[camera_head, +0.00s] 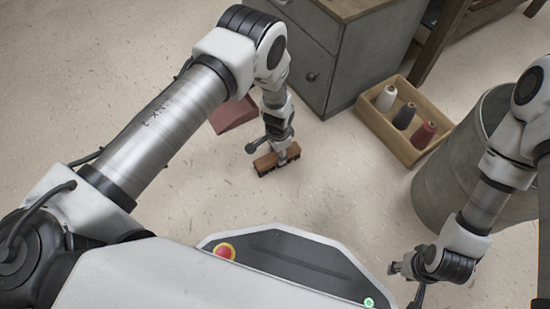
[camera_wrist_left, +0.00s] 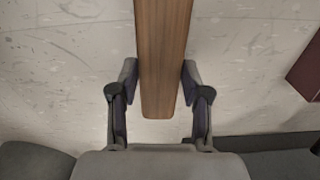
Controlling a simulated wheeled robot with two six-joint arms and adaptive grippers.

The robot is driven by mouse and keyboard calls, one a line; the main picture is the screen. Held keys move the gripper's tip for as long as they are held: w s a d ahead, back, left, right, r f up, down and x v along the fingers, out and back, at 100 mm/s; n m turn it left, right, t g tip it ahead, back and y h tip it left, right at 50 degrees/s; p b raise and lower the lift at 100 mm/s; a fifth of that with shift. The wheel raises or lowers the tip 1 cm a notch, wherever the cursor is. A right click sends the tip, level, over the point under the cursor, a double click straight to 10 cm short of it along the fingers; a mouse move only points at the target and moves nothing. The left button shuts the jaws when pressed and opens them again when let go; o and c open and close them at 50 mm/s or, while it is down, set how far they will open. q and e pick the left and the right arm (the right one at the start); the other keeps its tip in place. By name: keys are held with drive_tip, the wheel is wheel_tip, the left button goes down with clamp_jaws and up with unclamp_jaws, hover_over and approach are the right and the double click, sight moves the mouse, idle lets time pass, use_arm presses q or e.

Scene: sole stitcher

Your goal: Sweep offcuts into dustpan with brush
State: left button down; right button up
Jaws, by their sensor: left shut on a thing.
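My left gripper (camera_head: 283,154) is shut on a brush (camera_head: 265,164) with a brown wooden back and dark bristles. The brush is low, at or just above the floor; I cannot tell if the bristles touch. In the left wrist view the wooden back (camera_wrist_left: 163,50) lies between the two fingers (camera_wrist_left: 160,88). A dark red dustpan (camera_head: 232,114) lies on the floor behind and left of the brush, partly hidden by my left arm. Its edge shows at the right of the left wrist view (camera_wrist_left: 308,75). My right gripper (camera_head: 396,267) is at lower right, away from these. I cannot make out offcuts on the speckled floor.
A grey cabinet (camera_head: 345,55) stands behind the brush. A wooden crate (camera_head: 378,127) with several thread spools is to the right. A large grey bin (camera_head: 440,195) stands by my right arm. The pale floor around the brush is clear.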

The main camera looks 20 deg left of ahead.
use_arm(q)
wheel_tip(320, 180, up, 8)
drive_tip(key=p, duration=0.8)
drive_tip(key=shift+r, duration=0.15)
drive_tip(key=shift+f, duration=0.2)
